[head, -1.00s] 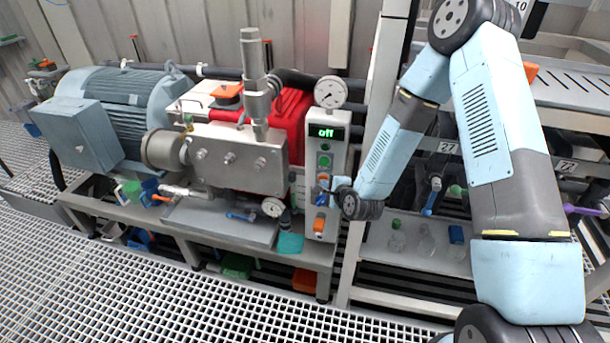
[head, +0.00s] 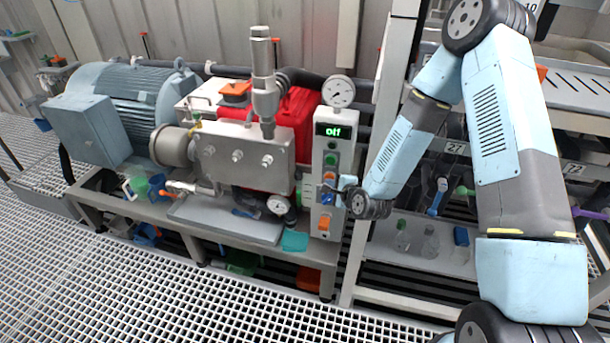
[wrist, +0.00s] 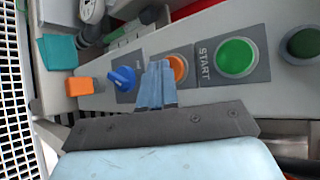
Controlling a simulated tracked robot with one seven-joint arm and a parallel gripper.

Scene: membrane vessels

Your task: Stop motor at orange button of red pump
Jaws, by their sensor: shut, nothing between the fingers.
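The control panel (head: 326,158) stands at the right of the red pump (head: 297,115). Its green display (head: 332,131) reads "Off". The orange button (head: 328,176) lies between the green START button (head: 330,160) and the blue knob (head: 326,197). My gripper (head: 336,187) is shut and empty, with its tips close in front of the panel. In the wrist view, the blue fingertips (wrist: 158,68) overlap the left edge of the orange button (wrist: 178,66). Whether they touch it I cannot tell. The blue knob (wrist: 122,78) is left of them, START (wrist: 236,57) right.
A grey-blue motor (head: 125,105) stands left of the pump. A pressure gauge (head: 338,91) sits above the panel, and an orange switch (head: 324,223) is low on it. A white upright post (head: 376,150) stands close to my arm at the right.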

